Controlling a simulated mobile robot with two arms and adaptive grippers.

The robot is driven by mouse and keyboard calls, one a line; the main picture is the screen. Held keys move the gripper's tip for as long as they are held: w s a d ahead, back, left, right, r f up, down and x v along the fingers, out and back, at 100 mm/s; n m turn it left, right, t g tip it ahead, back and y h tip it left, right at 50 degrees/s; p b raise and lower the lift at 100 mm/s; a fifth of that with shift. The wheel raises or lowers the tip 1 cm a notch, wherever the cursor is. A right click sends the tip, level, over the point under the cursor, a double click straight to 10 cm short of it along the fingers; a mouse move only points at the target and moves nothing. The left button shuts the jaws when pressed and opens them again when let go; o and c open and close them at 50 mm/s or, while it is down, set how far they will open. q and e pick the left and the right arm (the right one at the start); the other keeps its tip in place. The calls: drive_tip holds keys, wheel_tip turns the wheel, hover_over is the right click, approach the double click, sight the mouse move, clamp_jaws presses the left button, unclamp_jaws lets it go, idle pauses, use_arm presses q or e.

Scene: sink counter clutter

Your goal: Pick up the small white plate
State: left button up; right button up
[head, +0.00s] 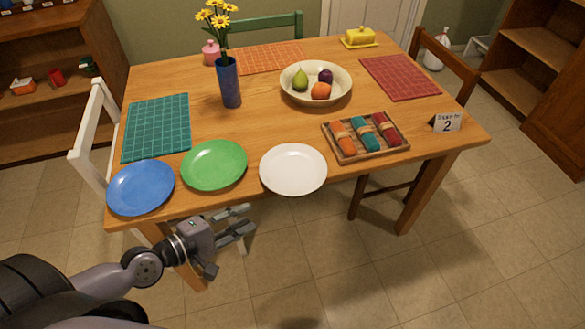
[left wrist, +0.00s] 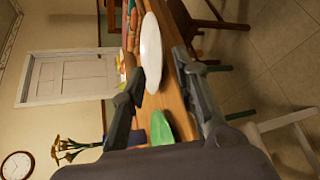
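The white plate (head: 293,169) lies flat at the near edge of the wooden table (head: 270,122), its front rim slightly over the edge. In the left wrist view the white plate (left wrist: 151,52) appears edge-on, ahead of and between my fingers. My left gripper (head: 248,218) is open and empty, in front of the table edge, to the left of and nearer than the white plate, apart from it. Its two spread fingers also show in the left wrist view (left wrist: 160,65). My right gripper is in neither view.
A green plate (head: 214,165) lies just left of the white one, with a blue plate (head: 141,187) beyond it. A wooden tray (head: 365,137) of rolled cloths is close on the right. A fruit bowl (head: 316,85) and a flower vase (head: 229,82) stand farther back.

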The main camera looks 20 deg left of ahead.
use_arm(q)
drive_tip(key=p, duration=0.2)
approach(291, 194)
drive_tip(key=x, duration=0.9)
drive_tip(key=shift+d+f, duration=0.15)
drive_tip(key=shift+c, duration=0.2)
clamp_jaws()
